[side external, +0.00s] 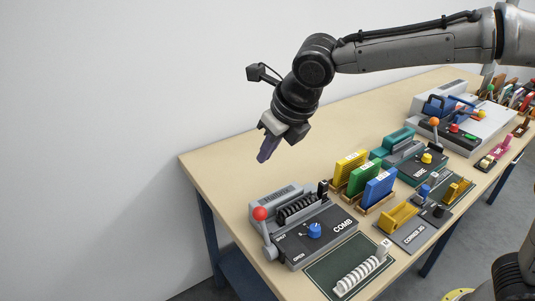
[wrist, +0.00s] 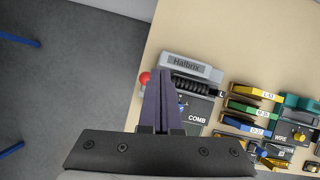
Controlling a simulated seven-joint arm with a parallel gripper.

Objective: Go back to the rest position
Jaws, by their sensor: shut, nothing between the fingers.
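My gripper (side external: 267,150) is shut and empty, in the air above the back left part of the table (side external: 227,165). Its dark purple fingers (wrist: 163,82) point down and, in the wrist view, overlap part of the grey comb machine (wrist: 190,66). In the side view the comb machine (side external: 325,232), with a red-knobbed lever and a blue knob, stands below and in front of my gripper, clear of it.
A rack with yellow, green and blue blocks (side external: 365,180) stands right of the comb machine. A teal wire machine (side external: 410,158) and a larger grey machine (side external: 470,125) stand farther right. A white spiral comb (side external: 360,272) lies on a dark mat in front. The table's back left is bare.

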